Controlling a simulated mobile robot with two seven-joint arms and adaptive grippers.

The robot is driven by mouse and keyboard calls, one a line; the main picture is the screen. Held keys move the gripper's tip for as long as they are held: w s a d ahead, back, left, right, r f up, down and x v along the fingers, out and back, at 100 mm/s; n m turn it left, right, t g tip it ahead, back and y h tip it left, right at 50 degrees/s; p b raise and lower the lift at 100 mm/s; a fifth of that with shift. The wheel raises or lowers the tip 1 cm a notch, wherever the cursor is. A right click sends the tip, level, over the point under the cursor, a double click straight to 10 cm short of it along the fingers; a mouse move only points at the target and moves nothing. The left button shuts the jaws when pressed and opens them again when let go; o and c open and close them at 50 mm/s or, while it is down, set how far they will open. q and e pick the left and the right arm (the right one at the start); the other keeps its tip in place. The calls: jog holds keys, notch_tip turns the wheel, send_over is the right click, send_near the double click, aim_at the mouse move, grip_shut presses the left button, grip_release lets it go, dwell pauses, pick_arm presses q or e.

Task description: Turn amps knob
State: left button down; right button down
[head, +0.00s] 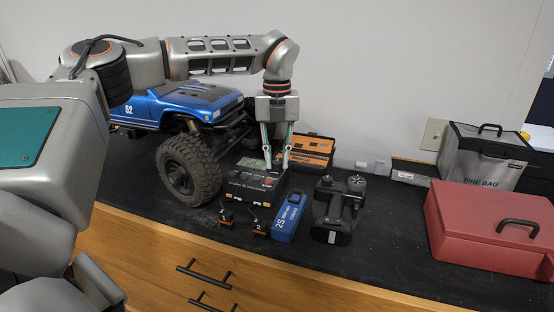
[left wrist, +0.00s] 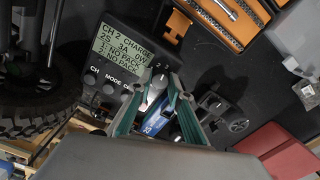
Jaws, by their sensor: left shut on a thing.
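The black charger (head: 250,187) sits on the dark bench top beside the truck's front wheel. In the left wrist view its lit screen (left wrist: 128,46) reads CH 2 CHARGE, 2S, 3A, 0W, with both packs shown as NO PACK. Buttons marked CH and MODE lie below the screen. My left gripper (head: 277,166) points down over the charger's right rear corner. In the left wrist view, the left gripper (left wrist: 159,80) is closed around the silver-grey amps knob (left wrist: 156,92), which is partly hidden by the green fingers. My right gripper is out of view.
The blue truck (head: 190,102) stands close on the left. An orange tool case (head: 311,150) is behind the gripper. Two small batteries, a blue 2S pack (head: 288,216) and a black device (head: 335,212) are in front and right. A red box (head: 490,225) and fire bag (head: 478,155) stand farther right.

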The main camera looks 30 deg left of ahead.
pick_arm(q)
jog(key=shift+f+n+b, duration=0.1)
jog(key=shift+n+b, duration=0.2)
jog(key=shift+n, duration=0.9)
jog(key=shift+n+b, duration=0.3)
jog(key=shift+n, duration=1.2)
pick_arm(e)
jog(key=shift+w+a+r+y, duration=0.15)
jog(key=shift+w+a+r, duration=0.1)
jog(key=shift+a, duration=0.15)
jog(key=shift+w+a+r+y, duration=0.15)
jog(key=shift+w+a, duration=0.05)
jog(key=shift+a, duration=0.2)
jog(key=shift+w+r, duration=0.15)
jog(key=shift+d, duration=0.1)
pick_arm(q)
jog(key=c, duration=1.8)
grip_release()
jog(key=shift+c, duration=0.2)
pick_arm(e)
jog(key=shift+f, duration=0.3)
pick_arm(q)
jog(key=shift+r, duration=0.2)
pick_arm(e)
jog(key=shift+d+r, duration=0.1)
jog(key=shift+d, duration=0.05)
